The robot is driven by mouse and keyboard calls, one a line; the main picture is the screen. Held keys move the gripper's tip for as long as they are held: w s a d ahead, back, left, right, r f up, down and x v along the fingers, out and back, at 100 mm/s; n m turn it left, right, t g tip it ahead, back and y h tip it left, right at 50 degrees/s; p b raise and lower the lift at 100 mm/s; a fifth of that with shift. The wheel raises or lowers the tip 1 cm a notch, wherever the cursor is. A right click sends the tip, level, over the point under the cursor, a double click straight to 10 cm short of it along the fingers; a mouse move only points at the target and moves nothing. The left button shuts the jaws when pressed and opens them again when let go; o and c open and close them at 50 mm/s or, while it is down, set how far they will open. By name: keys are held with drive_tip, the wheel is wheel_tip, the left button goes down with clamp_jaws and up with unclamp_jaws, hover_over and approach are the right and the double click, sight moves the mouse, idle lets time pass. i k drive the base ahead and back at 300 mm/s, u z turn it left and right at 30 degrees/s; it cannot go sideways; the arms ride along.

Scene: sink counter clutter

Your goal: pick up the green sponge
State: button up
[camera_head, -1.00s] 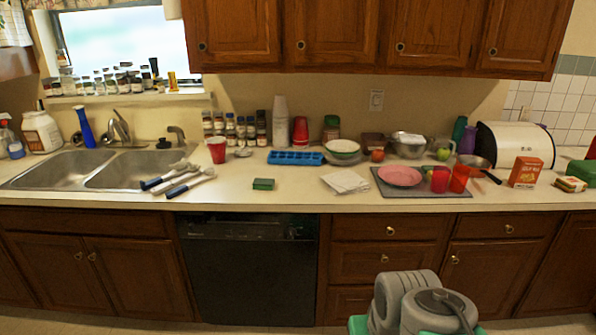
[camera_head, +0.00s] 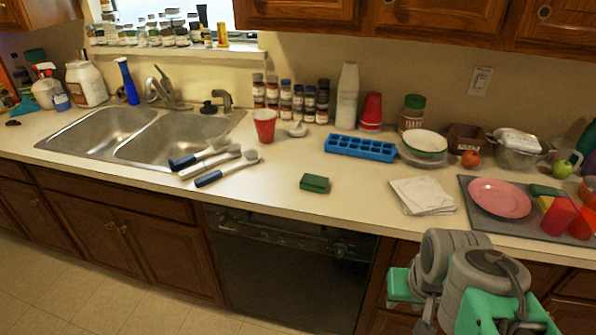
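The green sponge (camera_head: 314,183) is a small dark green block lying flat on the pale counter (camera_head: 270,205), near its front edge above the black dishwasher. Open counter surrounds it, with nothing touching it. Another green sponge-like block (camera_head: 545,191) lies at the right on the dark mat, partly behind a yellow item. My arm shows at the lower right, in front of the counter and well apart from the sponge. The gripper's fingers cannot be made out.
Blue-handled brushes (camera_head: 215,165) lie left of the sponge by the double sink (camera_head: 165,140). Folded white cloths (camera_head: 423,195) lie to the right. Behind are a blue ice tray (camera_head: 360,147), a red cup (camera_head: 264,125) and spice jars (camera_head: 290,100). Counter around the sponge is clear.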

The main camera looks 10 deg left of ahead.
sight(309, 181)
drive_tip(key=u, duration=0.75)
drive_tip(key=i, duration=1.05)
drive_tip(key=u, duration=0.8)
